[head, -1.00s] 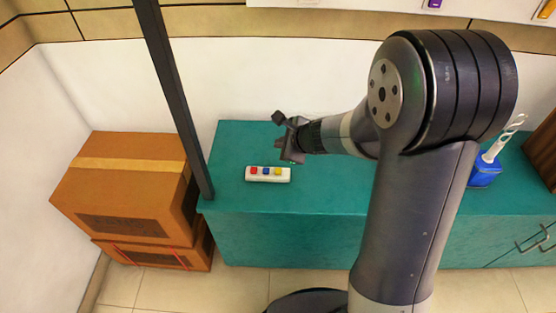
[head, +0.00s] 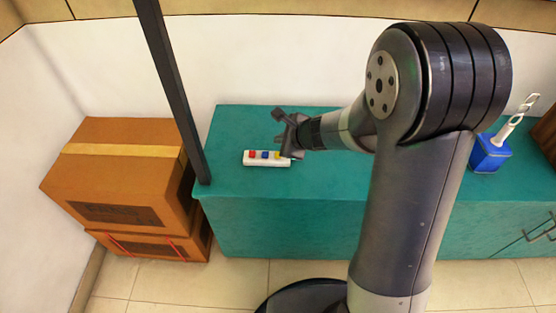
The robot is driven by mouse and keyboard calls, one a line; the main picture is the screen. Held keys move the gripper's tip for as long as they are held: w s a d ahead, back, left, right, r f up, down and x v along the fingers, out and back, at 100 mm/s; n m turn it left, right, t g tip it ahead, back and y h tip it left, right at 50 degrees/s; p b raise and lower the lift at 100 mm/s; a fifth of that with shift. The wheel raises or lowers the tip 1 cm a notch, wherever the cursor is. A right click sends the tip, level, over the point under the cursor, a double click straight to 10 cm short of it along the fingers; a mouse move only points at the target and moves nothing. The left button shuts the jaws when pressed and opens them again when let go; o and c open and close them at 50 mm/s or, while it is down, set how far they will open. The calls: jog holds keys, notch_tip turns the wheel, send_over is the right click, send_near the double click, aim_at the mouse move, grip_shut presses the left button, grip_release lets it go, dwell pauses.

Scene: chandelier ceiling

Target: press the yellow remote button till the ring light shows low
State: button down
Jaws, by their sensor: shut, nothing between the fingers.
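The white remote (head: 256,163) lies on the teal cabinet top, with a red button (head: 252,154), a blue button (head: 265,154) and the yellow button (head: 277,155) at its right end. My gripper (head: 294,152) is shut and empty, its tip low at the right end of the remote, just beside the yellow button. I cannot tell whether it touches the button or the remote. No ring light is visible in this view, so its level cannot be read.
A dark pole (head: 172,90) stands left of the remote. Stacked cardboard boxes (head: 120,175) are at the left of the teal cabinet (head: 300,225). A blue holder (head: 488,155) with a white brush stands at the right. The cabinet top around the remote is clear.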

jog(key=shift+f+b, duration=1.2)
jog(key=shift+f, duration=0.35)
jog(key=shift+f, duration=0.1)
dwell(0.8)
jog(key=shift+f+b, duration=0.3)
jog(key=shift+b, duration=0.15)
jog(key=shift+f+b, duration=0.5)
jog(key=shift+b, duration=0.05)
dwell(0.5)
jog(key=shift+r, duration=0.1)
jog(key=shift+r+p, duration=0.8)
jog(key=shift+r, duration=0.05)
notch_tip(320, 180, up, 5)
jog(key=p, duration=0.4)
jog(key=shift+p, duration=0.3)
